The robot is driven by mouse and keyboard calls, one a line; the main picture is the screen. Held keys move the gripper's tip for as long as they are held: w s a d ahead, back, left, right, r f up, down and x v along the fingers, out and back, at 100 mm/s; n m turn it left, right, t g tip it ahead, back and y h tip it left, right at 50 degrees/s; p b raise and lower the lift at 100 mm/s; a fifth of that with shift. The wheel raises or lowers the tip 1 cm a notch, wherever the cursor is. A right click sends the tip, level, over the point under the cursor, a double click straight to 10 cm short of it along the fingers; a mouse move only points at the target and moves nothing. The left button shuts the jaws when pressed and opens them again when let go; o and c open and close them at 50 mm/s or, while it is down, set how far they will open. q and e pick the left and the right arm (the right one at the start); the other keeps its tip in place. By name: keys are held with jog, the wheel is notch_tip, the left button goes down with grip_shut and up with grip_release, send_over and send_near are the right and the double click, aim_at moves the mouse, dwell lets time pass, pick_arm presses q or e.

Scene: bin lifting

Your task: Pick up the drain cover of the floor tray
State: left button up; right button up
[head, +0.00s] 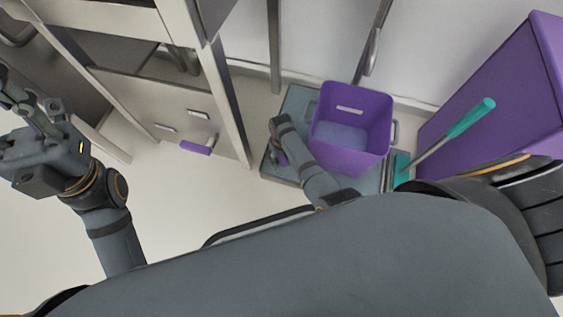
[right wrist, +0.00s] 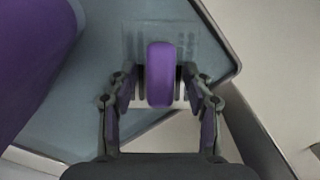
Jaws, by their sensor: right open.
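The floor tray (head: 270,172) is a grey-blue tray on the floor by the wall. Its drain cover shows in the right wrist view as a purple rounded handle (right wrist: 160,76) over a slotted patch of the tray floor. My right gripper (right wrist: 159,86) is open, with one finger on each side of the purple handle. Whether the fingers touch it I cannot tell. In the head view the right gripper (head: 280,158) is low at the tray's left part, and my arm partly hides the cover. My left gripper (head: 22,105) is raised at the far left, away from the tray.
A purple bin (head: 374,138) stands on the tray, right of my right arm. A teal-handled tool (head: 455,127) leans beside it, near a large purple box (head: 510,90). A cabinet frame (head: 222,90) stands left of the tray. The floor (head: 170,205) between is clear.

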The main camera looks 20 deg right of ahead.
grip_shut()
jog(key=shift+r, duration=0.1)
dwell(0.3)
